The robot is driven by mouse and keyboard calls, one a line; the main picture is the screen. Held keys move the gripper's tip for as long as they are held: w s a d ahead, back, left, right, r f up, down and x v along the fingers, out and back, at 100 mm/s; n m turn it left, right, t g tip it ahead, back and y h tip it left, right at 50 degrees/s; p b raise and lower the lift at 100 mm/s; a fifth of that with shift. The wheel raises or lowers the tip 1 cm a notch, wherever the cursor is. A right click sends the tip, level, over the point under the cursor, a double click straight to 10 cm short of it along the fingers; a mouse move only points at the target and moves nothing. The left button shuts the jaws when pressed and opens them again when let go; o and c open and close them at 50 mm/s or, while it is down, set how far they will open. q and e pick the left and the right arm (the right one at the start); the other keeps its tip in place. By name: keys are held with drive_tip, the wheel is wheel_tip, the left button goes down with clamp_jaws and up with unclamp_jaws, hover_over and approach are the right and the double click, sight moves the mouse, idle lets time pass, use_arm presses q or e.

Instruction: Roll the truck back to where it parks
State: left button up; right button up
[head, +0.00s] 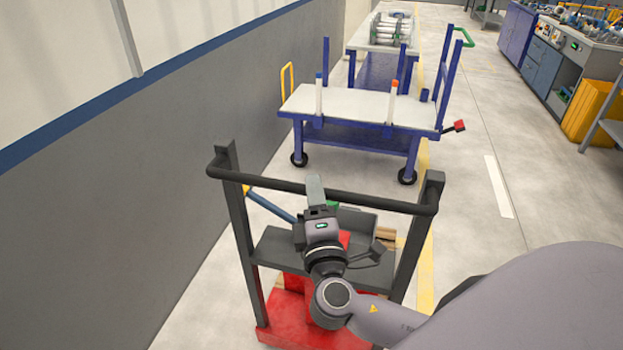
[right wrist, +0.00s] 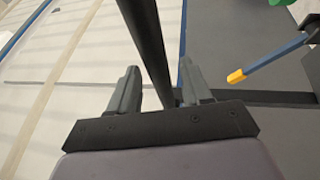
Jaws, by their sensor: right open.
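The truck has a red base (head: 283,318), dark grey shelves and two dark posts joined by a black handle bar (head: 385,203). It stands upright on the floor just in front of me. My right gripper (head: 316,190) is at the middle of the handle bar. In the right wrist view, the bar (right wrist: 147,40) passes between the two spread fingers of the gripper (right wrist: 160,76). The gripper is open, and I cannot tell whether either finger touches the bar. My arm hides part of the shelves and base. My left gripper is not in view.
A blue cart (head: 350,103) with a pale top stands beyond the truck. Behind it is a table (head: 362,38) bearing pipes. A grey wall (head: 120,190) runs along the left. Blue cabinets (head: 541,62) and a yellow bin (head: 588,108) line the right. Floor at right is clear.

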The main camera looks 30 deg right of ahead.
drive_tip(key=x, duration=0.3)
drive_tip(key=shift+w+d, duration=0.1)
drive_tip(key=shift+w, duration=0.1)
clamp_jaws()
idle(1.4)
